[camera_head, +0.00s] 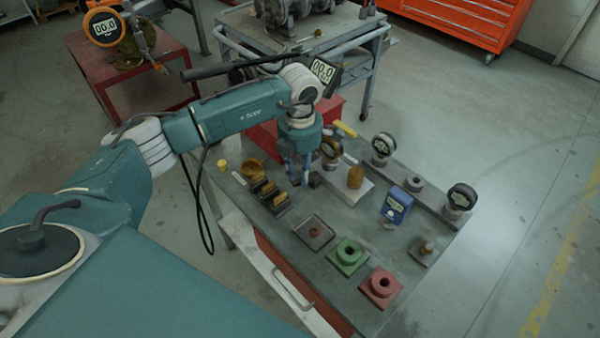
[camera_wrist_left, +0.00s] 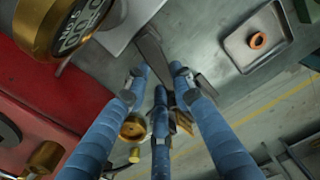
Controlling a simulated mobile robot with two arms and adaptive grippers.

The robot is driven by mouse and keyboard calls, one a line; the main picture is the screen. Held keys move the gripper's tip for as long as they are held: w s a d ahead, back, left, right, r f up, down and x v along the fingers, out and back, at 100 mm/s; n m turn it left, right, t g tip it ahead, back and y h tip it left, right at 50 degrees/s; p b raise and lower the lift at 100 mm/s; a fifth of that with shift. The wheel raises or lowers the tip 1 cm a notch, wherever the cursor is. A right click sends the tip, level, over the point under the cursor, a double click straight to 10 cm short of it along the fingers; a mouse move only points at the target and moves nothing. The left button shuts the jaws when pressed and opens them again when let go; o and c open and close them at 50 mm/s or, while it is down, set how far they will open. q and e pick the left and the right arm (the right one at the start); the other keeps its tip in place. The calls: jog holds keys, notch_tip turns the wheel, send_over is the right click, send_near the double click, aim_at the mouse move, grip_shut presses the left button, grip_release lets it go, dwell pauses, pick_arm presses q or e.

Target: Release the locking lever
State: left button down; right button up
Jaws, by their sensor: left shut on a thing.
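My left gripper (camera_head: 300,182) points down over the back left part of the workbench. In the left wrist view its blue fingers (camera_wrist_left: 157,80) close around the lower end of a dark grey bar (camera_wrist_left: 150,48), which looks like the locking lever. The bar's other end reaches a pale plate (camera_wrist_left: 125,30). In the head view the gripper and arm hide most of the bar; a small dark block (camera_head: 315,180) shows beside the fingers. My right gripper is not in view.
Near the gripper are a brass gauge (camera_head: 332,148), a brass cylinder (camera_head: 355,178) and several dark, yellow-marked blocks (camera_head: 268,192). A blue meter (camera_head: 396,205), green fitting (camera_head: 348,256), red fitting (camera_head: 381,287) and metal tray (camera_head: 313,234) stand on the workbench (camera_head: 295,255).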

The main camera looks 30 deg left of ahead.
pick_arm(q)
jog(key=shift+s+d+n, duration=0.25)
jog(key=shift+d+n, duration=0.05)
jog(key=shift+n, duration=0.45)
jog(key=shift+s+d+n, duration=0.2)
jog(key=shift+d+n, duration=0.05)
jog(key=shift+n, duration=0.5)
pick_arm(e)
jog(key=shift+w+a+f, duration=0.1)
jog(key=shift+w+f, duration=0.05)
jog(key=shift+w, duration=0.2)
pick_arm(q)
jog(key=shift+f, duration=0.1)
jog(key=c, duration=1.5)
grip_release()
jog(key=shift+r, duration=0.2)
notch_tip(320, 180, up, 12)
jog(key=shift+f, duration=0.1)
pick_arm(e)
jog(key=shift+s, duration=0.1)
